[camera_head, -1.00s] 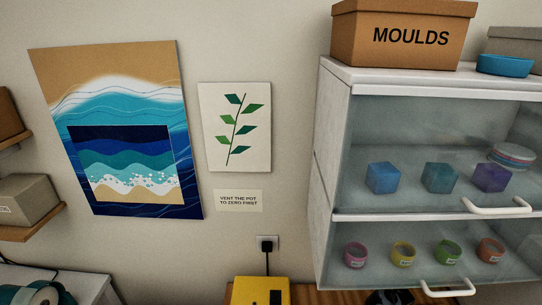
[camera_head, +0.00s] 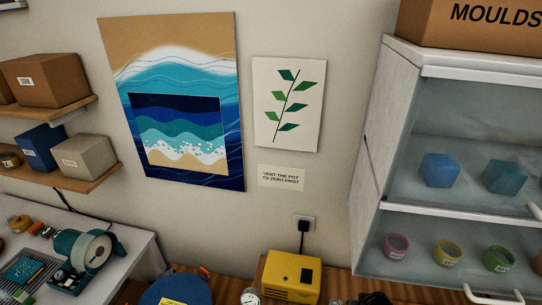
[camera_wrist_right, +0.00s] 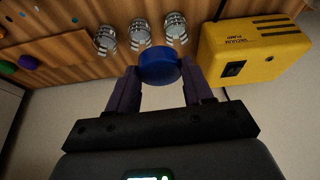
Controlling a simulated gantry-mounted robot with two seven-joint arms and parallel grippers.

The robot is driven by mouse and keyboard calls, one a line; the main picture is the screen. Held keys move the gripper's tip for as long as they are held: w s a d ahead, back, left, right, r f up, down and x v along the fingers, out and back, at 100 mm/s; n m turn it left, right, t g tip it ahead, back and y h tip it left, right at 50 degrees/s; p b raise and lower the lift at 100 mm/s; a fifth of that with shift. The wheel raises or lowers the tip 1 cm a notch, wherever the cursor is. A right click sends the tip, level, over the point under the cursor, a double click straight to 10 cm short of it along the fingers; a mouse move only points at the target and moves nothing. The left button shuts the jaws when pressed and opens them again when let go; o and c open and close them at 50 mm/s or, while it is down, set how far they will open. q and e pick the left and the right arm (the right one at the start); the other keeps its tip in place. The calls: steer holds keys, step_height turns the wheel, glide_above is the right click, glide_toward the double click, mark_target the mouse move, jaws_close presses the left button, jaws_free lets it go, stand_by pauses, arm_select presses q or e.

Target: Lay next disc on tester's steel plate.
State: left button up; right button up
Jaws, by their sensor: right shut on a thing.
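In the right wrist view my right gripper (camera_wrist_right: 160,78) is shut on a blue disc (camera_wrist_right: 159,66), with one dark finger on each side of it. The disc is above a wooden worktop (camera_wrist_right: 70,64), and I cannot tell its height. I cannot make out the tester or its steel plate for certain in either view. My left gripper is in neither view.
In the right wrist view, several clear cups (camera_wrist_right: 141,32) stand near the disc, beside the yellow vacuum pump (camera_wrist_right: 255,50). In the head view, a blue round lid (camera_head: 177,291) lies left of the pump. A teal machine (camera_head: 88,252) stands on the left white bench (camera_head: 133,243).

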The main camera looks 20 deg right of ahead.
steer(key=w+a+r+n+y, duration=0.1)
steer(key=w+a+r+n, duration=0.1)
steer(key=a, duration=0.7)
steer(key=w+a+r+n+y, duration=0.1)
steer(key=a+r+n, duration=0.3)
steer(key=a, duration=0.6)
steer(key=shift+w+r+n+t+y, duration=0.3)
steer(key=shift+w+r+n, duration=0.1)
steer(key=shift+w+r, duration=0.45)
steer(key=shift+w+f, duration=0.1)
